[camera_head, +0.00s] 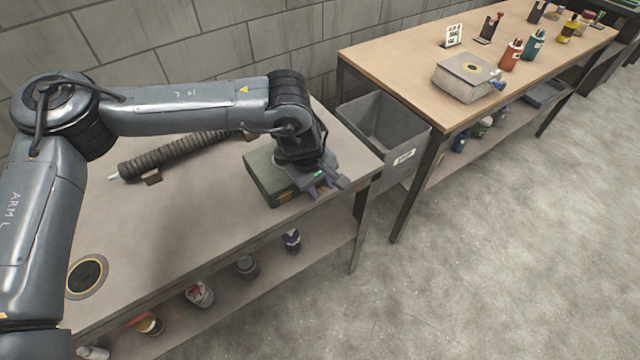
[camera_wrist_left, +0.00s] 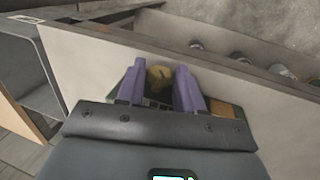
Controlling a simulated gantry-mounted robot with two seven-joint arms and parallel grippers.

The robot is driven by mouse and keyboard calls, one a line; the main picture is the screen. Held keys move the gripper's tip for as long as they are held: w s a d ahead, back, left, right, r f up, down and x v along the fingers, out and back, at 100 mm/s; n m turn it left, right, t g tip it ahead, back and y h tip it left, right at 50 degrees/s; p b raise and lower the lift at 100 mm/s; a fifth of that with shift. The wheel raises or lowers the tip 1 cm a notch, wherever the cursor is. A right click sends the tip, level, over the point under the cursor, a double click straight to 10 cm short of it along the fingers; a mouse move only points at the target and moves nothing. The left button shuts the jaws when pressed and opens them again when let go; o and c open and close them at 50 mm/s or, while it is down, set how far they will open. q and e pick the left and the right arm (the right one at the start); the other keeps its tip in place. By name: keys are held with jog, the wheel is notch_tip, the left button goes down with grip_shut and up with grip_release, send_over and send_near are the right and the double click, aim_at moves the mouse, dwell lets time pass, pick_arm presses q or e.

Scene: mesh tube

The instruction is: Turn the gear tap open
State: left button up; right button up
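A dark green box (camera_head: 262,178) stands on the near workbench, close to its front edge. My left gripper (camera_head: 322,190) is at the box's front right side, pointing down, and its wrist hides part of the box. In the left wrist view a round brass-coloured piece, apparently the gear tap (camera_wrist_left: 160,76), shows between the two purple fingers. The fingers of the left gripper (camera_wrist_left: 159,84) stand apart on either side of it; I cannot tell whether they touch it. My right gripper is in neither view.
A ribbed dark hose (camera_head: 180,152) lies on the near bench (camera_head: 215,215) behind the box. A grey bin (camera_head: 385,125) stands between the benches. The second bench (camera_head: 400,55) carries a metal box (camera_head: 467,77) and several bottles. Cans stand on the lower shelf.

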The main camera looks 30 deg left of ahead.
pick_arm(q)
grip_shut()
jog(key=shift+s+a+f+t, duration=0.1)
jog(key=shift+f+t, duration=0.05)
jog(key=shift+t, duration=0.15)
jog(key=shift+t+h+b, duration=0.35)
jog(key=shift+t+h, duration=0.05)
jog(key=shift+t, duration=0.1)
jog(key=shift+o, duration=2)
grip_release()
jog(key=p+v, duration=0.3)
jog(key=v, duration=0.8)
jog(key=shift+p, duration=0.3)
